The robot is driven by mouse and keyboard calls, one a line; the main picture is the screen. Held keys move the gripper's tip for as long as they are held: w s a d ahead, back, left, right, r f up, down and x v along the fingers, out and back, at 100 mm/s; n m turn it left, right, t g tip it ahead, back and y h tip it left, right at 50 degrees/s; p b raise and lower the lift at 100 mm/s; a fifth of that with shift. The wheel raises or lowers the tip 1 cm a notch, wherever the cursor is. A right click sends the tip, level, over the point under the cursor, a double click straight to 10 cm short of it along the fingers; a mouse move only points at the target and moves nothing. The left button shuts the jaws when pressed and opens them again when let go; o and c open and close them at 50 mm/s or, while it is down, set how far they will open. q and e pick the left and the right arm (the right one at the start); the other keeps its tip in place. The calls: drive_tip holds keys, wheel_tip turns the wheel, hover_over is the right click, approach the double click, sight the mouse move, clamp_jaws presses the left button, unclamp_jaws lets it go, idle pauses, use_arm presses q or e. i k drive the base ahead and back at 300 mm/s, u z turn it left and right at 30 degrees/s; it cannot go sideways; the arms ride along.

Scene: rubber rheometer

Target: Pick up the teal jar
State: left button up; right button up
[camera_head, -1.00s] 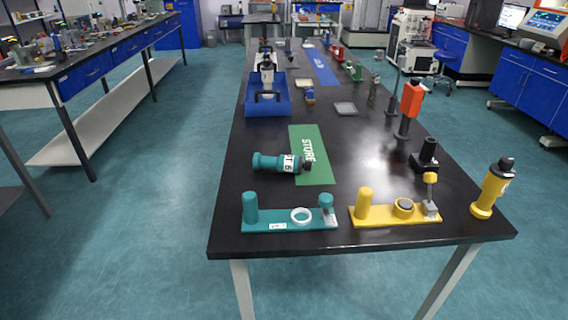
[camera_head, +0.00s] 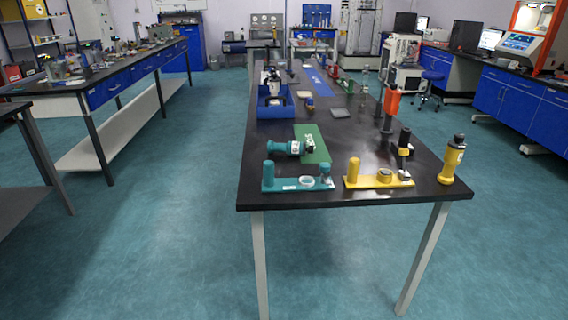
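A teal jar-like cylinder (camera_head: 285,148) lies on its side on the black table, with a white-and-black marking toward its right end. That end reaches onto a green mat (camera_head: 307,130) printed with white letters. A teal stand (camera_head: 290,186) nearer the front edge carries an upright teal post, a white ring and a small teal-topped piece. Neither of my grippers is in view.
A yellow stand (camera_head: 367,183) and an upright yellow bottle (camera_head: 452,160) are at the front right of the table (camera_head: 350,203). A blue bin (camera_head: 276,110) stands behind the mat. Open floor (camera_head: 170,210) lies left of the table.

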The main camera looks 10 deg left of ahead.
sight(293, 148)
drive_tip(key=u, duration=1.2)
drive_tip(key=i, duration=6)
drive_tip(key=z, duration=4.3)
